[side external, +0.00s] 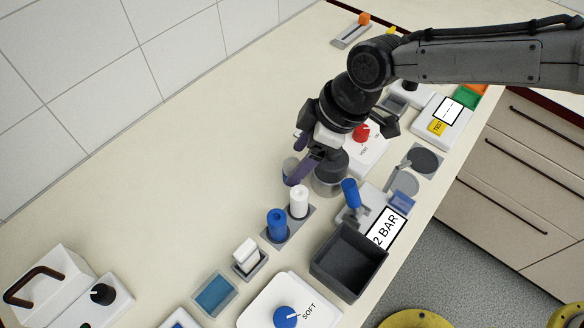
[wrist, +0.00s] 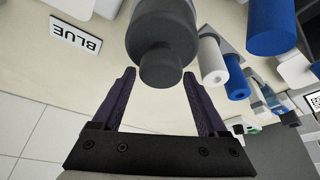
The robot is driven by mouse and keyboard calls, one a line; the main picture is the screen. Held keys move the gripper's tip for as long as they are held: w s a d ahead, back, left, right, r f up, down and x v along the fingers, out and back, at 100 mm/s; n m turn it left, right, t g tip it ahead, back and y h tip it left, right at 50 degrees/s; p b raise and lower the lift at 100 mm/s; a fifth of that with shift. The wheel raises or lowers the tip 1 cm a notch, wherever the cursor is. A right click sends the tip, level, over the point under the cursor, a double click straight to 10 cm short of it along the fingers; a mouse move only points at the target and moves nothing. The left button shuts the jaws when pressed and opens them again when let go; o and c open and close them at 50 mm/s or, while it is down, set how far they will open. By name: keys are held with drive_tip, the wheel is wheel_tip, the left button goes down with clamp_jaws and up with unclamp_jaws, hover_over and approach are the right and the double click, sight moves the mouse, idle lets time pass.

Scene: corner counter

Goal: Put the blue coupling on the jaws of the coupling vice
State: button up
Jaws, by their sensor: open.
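The blue coupling (side external: 277,225) stands upright on a grey plate, beside a similar white one (side external: 299,202). In the wrist view the blue coupling (wrist: 237,86) is at the right, outside my fingers, with a hole in its end. My gripper (side external: 299,160) is open, behind the couplings and apart from them. In the wrist view the open fingers (wrist: 159,76) have a dark grey cylinder (wrist: 160,35) just beyond their tips; it also shows beside the gripper in the side view (side external: 331,168). I cannot tell for sure which fixture is the coupling vice; my gripper hides part of that area.
A blue-handled lever (side external: 350,193) rises from the unit marked 2 BAR (side external: 386,229), close right of the couplings. A dark open bin (side external: 348,262) is in front. A BLUE label (wrist: 75,34) shows in the wrist view.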

drive_tip(key=shift+x, duration=0.95)
drive_tip(key=shift+r, duration=0.1)
clamp_jaws()
